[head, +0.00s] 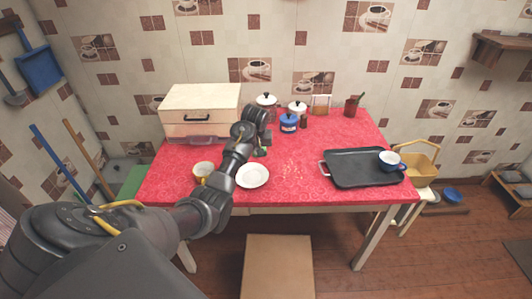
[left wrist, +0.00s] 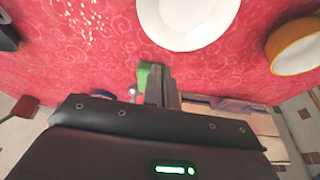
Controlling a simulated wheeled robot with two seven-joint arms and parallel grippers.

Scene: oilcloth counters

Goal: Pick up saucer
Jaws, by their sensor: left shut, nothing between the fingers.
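A white round saucer (head: 252,175) lies on the red patterned tablecloth near the table's front edge. In the left wrist view the saucer (left wrist: 190,18) shows at the top, cut off by the picture edge. My left gripper (head: 262,151) is above the table just behind the saucer, apart from it. In the left wrist view its fingers (left wrist: 160,86) are shut together, with nothing held. My right gripper is in neither view.
A yellow and white cup (head: 202,169) stands left of the saucer, partly beside my arm. Cloth right of the saucer is mostly clear.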

